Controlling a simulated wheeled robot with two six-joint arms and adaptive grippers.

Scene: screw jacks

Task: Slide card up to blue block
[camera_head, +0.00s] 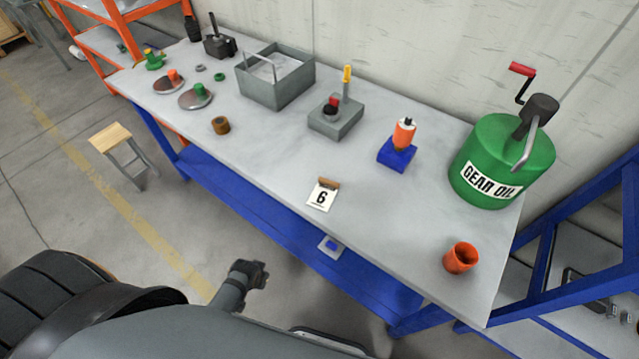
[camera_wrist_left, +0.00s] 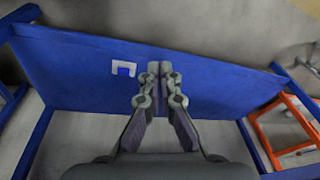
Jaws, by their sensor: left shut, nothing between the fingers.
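The card (camera_head: 322,195) is white with a black 6 and has a brown piece along its far edge. It is at the front edge of the grey table top (camera_head: 268,168). The blue block (camera_head: 397,155) stands behind and to the right of the card, apart from it, with an orange and white jack (camera_head: 404,133) on it. My left gripper (camera_head: 254,270) is in front of the table, below and to the left of the card. In the left wrist view its fingers (camera_wrist_left: 159,70) are together and empty, facing the blue lower shelf. My right gripper is not in view.
A grey jack base (camera_head: 336,117), a grey open box (camera_head: 275,78) and a brown ring (camera_head: 220,125) are on the table. A green gear oil drum (camera_head: 497,165) and an orange cup (camera_head: 460,258) are at the right. The surface between card and block looks clear.

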